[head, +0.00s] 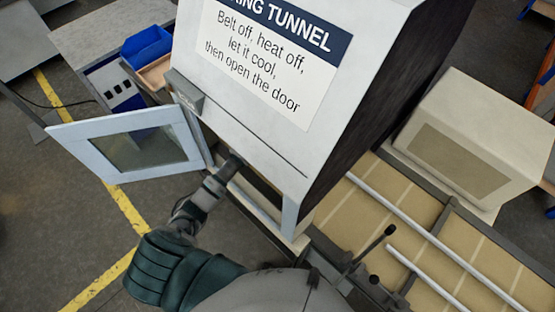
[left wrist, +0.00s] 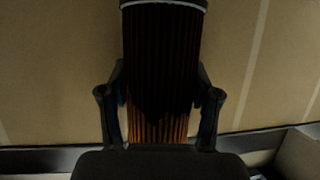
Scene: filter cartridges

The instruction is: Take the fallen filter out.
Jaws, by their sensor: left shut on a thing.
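The filter (left wrist: 162,50) is a pleated cartridge, dark on top with orange pleats near my palm and a pale rim at its far end. It shows in the left wrist view, lying along the tan belt (left wrist: 60,70). My left gripper (left wrist: 160,98) is shut on it, one finger on each side. In the head view my left arm reaches into the open doorway of the drying tunnel (head: 245,125); the gripper's fingers and the filter are hidden inside. My right gripper is not in view.
The tunnel door (head: 75,143), with a window, stands open to the left. A sign (head: 265,55) is on the tunnel's top. The belt (head: 365,215) with pale rails runs out at right, near a black-knobbed lever (head: 378,242) and a beige box (head: 470,140). A blue bin (head: 147,47) stands behind.

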